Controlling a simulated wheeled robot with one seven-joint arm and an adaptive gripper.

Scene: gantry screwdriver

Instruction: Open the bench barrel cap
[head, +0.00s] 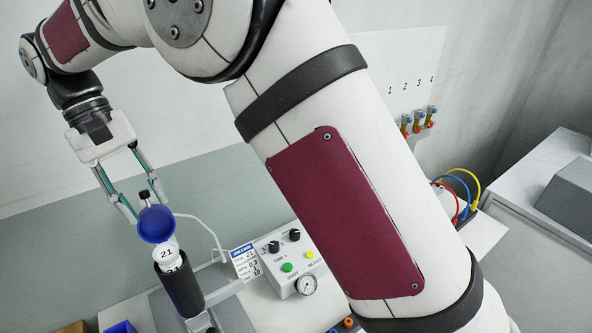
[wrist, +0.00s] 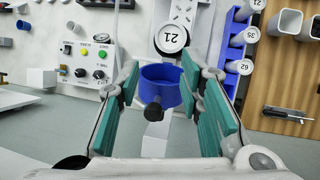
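The barrel's white end marked 21 (head: 167,256) is uncovered. In the wrist view the blue cap (wrist: 161,84) looks like a hollow cup, clear of the white 21 face (wrist: 172,38); what joins it to the barrel is hidden. My gripper (head: 148,209) is around the cap and knob. In the wrist view its teal fingers (wrist: 162,70) stand apart on both sides, with gaps visible beside the cap. I cannot see contact.
A control box (head: 293,262) with knobs, buttons and a gauge stands right of the barrel, beside a small label card (head: 244,262). In the wrist view a blue rack (wrist: 240,65) of numbered white caps is at right, near a wooden board (wrist: 285,90).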

